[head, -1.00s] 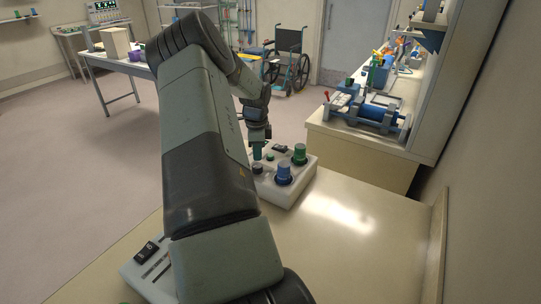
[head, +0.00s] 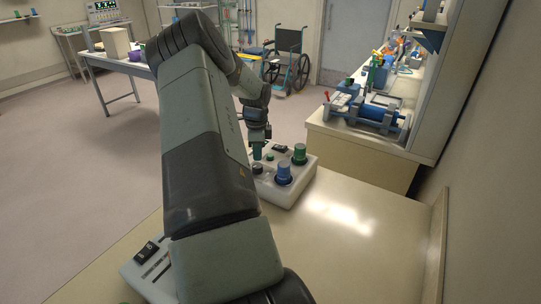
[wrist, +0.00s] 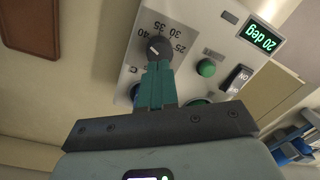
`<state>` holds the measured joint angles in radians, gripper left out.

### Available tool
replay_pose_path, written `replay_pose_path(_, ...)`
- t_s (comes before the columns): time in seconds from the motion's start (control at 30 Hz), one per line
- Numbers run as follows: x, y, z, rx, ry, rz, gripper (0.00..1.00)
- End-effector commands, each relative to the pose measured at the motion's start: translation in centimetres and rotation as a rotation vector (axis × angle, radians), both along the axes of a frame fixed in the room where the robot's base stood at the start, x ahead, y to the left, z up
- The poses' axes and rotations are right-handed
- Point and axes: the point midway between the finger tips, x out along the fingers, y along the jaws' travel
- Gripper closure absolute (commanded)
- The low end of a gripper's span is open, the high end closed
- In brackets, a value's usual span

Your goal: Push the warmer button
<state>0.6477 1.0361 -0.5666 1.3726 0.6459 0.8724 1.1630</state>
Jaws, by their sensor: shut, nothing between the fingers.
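A white control box (head: 307,172) stands on the pale counter in the head view. It carries a green cap (head: 300,154), a blue cap (head: 284,174) and a small green button (head: 270,157). Other green parts beside the fingers are partly hidden.
A second white box with a switch (head: 146,251) lies at the front left of the counter, partly behind my arm. The counter (head: 350,225) to the right is clear. A side bench with blue equipment (head: 378,118) stands beyond, and a wheelchair (head: 288,60) is farther back.

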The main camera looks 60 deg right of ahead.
Motion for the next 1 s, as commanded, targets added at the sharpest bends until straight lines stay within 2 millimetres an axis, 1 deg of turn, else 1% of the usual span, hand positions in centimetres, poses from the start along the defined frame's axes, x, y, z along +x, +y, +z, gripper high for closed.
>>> replay_pose_path(0.07, -0.1, -0.1, -0.1, 0.004, -0.013, -0.023, 1.0)
replay_pose_path(0.17, -0.1, -0.5, -0.5, 0.02, -0.075, -0.123, 1.0)
replay_pose_path(0.27, 0.0, -1.1, -1.0, 0.055, -0.187, -0.315, 1.0)
replay_pose_path(0.37, 0.3, -2.1, -0.8, 0.108, -0.329, -0.575, 1.0)
replay_pose_path(0.4, 0.4, -2.6, -0.5, 0.136, -0.388, -0.689, 1.0)
replay_pose_path(0.47, 0.5, -3.6, 0.2, 0.178, -0.475, -0.862, 1.0)
replay_pose_path(0.5, 0.5, -4.2, 0.8, 0.21, -0.529, -0.975, 1.0)
replay_pose_path(0.6, 0.2, -5.7, 2.5, 0.29, -0.647, -1.235, 1.0)
replay_pose_path(0.7, -0.1, -7.0, 4.2, 0.365, -0.734, -1.437, 1.0)
replay_pose_path(0.83, -0.5, -8.0, 5.8, 0.432, -0.801, -1.602, 1.0)
replay_pose_path(1.0, -0.7, -8.4, 6.4, 0.464, -0.828, -1.674, 1.0)
